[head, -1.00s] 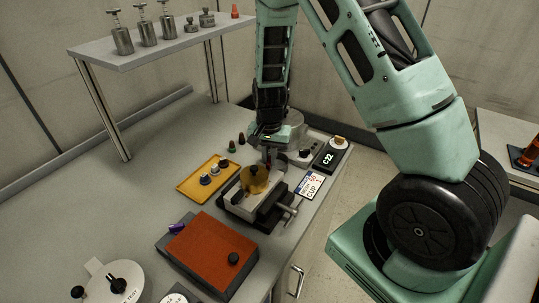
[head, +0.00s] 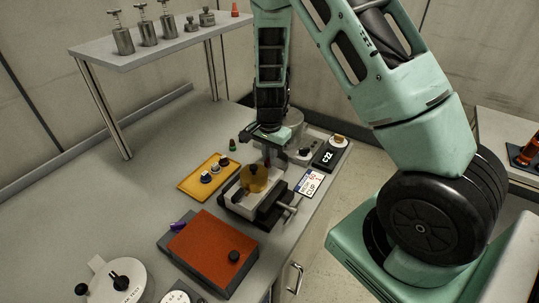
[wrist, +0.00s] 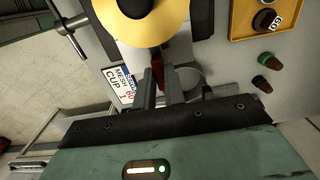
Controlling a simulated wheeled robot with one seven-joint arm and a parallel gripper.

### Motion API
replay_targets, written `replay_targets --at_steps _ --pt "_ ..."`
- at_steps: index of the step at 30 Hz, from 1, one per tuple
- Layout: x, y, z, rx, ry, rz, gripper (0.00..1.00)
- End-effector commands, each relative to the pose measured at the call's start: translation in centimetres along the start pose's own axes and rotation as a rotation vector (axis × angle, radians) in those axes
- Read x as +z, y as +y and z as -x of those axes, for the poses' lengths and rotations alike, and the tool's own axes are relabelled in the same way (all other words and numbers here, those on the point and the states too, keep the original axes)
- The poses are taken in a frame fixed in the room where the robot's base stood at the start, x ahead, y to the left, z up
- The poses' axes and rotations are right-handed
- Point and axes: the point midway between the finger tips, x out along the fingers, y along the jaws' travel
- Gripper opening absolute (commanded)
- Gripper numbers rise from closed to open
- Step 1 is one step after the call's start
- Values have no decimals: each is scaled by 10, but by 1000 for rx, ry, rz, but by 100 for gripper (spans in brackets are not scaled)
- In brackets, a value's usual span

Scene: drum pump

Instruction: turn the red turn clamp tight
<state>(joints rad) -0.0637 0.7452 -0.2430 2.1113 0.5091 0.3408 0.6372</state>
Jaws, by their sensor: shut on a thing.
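The red turn clamp (wrist: 158,77) shows in the wrist view as a small red strip between my fingers, just below the brass round body (wrist: 150,22). My gripper (wrist: 160,88) is shut on it. In the head view my gripper (head: 269,160) points down just behind the brass body (head: 254,178), which sits in a pale block on a dark vise-like base (head: 272,214). The clamp is hidden there by the gripper, and most of it is covered in the wrist view too.
A yellow tray (head: 186,186) with several knobs lies to the left. An orange-topped box (head: 212,252) stands in front. A mesh cup card (head: 311,182) and a display reading C2 (head: 327,157) are at right. A shelf (head: 110,55) stands at the back left.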

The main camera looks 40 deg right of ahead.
Motion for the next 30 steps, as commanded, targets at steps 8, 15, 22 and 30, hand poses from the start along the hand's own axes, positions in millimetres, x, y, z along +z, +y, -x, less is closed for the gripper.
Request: replay_targets --at_steps 8,15,22,30 --pt "-1 -1 1 -3 2 -2 33" --pt "0 -1 1 -2 1 0 33" --pt "0 -2 26 -5 2 2 33" --pt "0 -2 90 -8 2 2 33"
